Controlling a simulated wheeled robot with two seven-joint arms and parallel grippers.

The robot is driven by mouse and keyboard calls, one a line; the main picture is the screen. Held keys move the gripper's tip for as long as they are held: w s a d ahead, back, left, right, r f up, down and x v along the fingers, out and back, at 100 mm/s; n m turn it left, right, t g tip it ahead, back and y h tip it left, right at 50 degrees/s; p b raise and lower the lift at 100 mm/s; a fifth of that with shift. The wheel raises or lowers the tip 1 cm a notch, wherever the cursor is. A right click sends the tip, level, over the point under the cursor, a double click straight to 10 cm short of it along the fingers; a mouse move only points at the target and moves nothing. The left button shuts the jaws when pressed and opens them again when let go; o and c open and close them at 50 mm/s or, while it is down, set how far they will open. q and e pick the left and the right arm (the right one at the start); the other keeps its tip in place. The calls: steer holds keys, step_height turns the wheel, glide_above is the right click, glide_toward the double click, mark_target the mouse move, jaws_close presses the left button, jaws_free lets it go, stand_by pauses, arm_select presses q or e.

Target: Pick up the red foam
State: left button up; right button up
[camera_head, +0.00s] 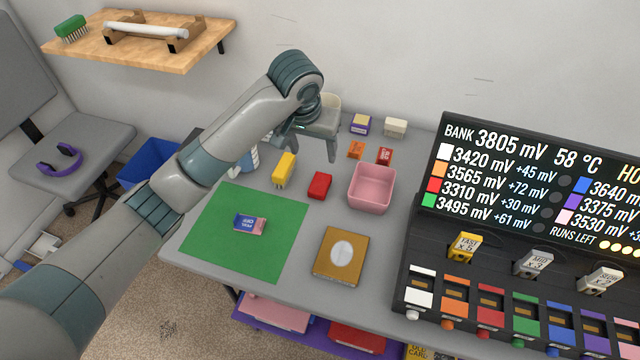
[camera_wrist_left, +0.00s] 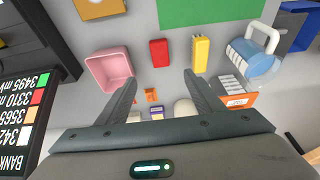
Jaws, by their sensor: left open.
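A red block (camera_head: 319,185), which looks like the red foam, lies on the grey table between a yellow block and a pink bin. In the left wrist view the red block (camera_wrist_left: 159,52) lies beyond my fingertips, roughly in line with the gap between them. My left gripper (camera_head: 303,150) is open and empty above the back part of the table, behind the red block and apart from it. Its two spread fingers show in the left wrist view (camera_wrist_left: 158,84). My right gripper is not in view.
The yellow block (camera_head: 284,170) and pink bin (camera_head: 372,188) flank the red block. A small labelled red item (camera_head: 384,156) and an orange item (camera_head: 356,150) lie behind. A green mat (camera_head: 220,245) and a brown card (camera_head: 341,272) lie in front. A battery-bank console (camera_head: 430,240) stands right.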

arm_select(q)
steer(key=p, duration=0.2)
glide_toward(320, 183)
steer(key=shift+x, duration=0.9)
steer(key=shift+w+d+f, duration=0.1)
steer(key=shift+w+f, duration=0.2)
steer(key=shift+f, duration=0.2)
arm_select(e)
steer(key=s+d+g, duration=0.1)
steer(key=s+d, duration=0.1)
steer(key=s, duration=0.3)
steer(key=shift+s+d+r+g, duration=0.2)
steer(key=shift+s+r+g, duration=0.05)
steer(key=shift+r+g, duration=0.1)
arm_select(q)
steer(key=shift+f, duration=0.15)
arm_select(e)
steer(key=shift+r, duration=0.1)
arm_select(q)
steer(key=shift+w+f+p, duration=0.1)
steer(key=shift+f+p, duration=0.15)
steer(key=shift+p, duration=0.1)
steer(key=p+x, duration=0.1)
steer(key=x, duration=0.2)
steer(key=shift+w+f, duration=0.1)
steer(key=shift+f, duration=0.65)
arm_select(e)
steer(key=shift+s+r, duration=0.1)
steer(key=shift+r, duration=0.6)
